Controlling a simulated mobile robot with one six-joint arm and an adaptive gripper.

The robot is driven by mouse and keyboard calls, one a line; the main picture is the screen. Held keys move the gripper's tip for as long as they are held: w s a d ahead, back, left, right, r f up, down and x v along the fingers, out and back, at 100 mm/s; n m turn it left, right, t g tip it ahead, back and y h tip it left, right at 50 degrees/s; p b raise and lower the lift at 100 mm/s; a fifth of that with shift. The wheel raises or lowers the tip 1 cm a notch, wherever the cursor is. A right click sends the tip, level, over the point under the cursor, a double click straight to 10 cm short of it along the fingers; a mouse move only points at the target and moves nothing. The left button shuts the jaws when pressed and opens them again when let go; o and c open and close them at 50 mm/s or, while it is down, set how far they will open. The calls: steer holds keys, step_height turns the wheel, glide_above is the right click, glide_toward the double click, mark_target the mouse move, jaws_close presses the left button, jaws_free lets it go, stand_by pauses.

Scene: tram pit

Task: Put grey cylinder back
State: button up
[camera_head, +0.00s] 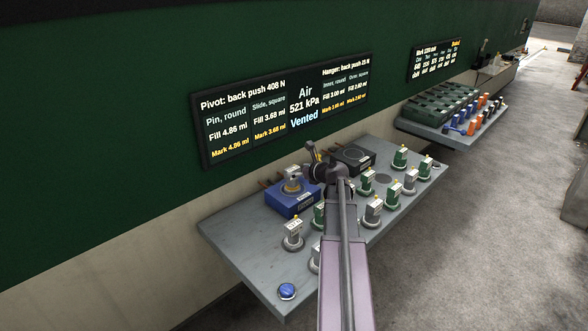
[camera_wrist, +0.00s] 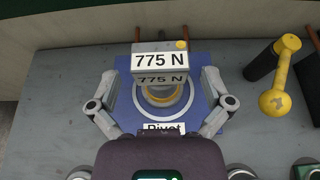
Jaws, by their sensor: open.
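A grey cylinder (camera_wrist: 160,92) with a yellow band and a "775 N" label stands on the blue Pivot block (camera_wrist: 196,66). In the head view the same cylinder (camera_head: 292,183) is on the blue block (camera_head: 290,208), at the bench's back left. My gripper (camera_wrist: 159,84) is open, with one finger on each side of the cylinder in the wrist view. I cannot tell whether either finger touches it. In the head view my gripper (camera_head: 318,177) is just right of the cylinder, its fingers hard to make out. Other grey-topped cylinders (camera_head: 292,236) and green-topped ones (camera_head: 393,192) stand on the bench.
A yellow-ended lever (camera_wrist: 280,80) stands close right of the blue block. A dark block (camera_head: 353,158) sits behind my arm. A bare round spot (camera_head: 383,179) shows among the cylinders. A blue button (camera_head: 287,291) is at the bench's front. The panel (camera_head: 305,105) reads "Vented".

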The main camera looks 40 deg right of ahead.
steer(key=a+p+v, duration=0.1)
steer(key=p+v, duration=0.2)
steer(key=v, duration=0.8)
steer(key=shift+d+p, duration=0.4)
steer(key=shift+d, duration=0.05)
steer(key=w+a+f+n+g+y, duration=0.2)
steer(key=a+f+n+g, duration=0.2)
steer(key=a+n, duration=0.7)
steer(key=w+a+f+n+g+y, duration=0.15)
steer(key=a+f+n+g, duration=0.35)
steer(key=a, duration=1)
steer(key=s+a+f+n+g+h, duration=0.1)
steer(key=s+a+n, duration=0.3)
steer(key=a+n, duration=0.5)
steer(key=s+a+f+n+g+h, duration=0.1)
steer(key=s+a+n+g+h, duration=0.2)
steer(key=a+n, duration=0.6)
steer(key=shift+s+f+n+h, duration=0.3)
steer(key=shift+s+n+h, duration=0.05)
steer(key=shift+s+n, duration=0.15)
steer(key=shift+a, duration=0.1)
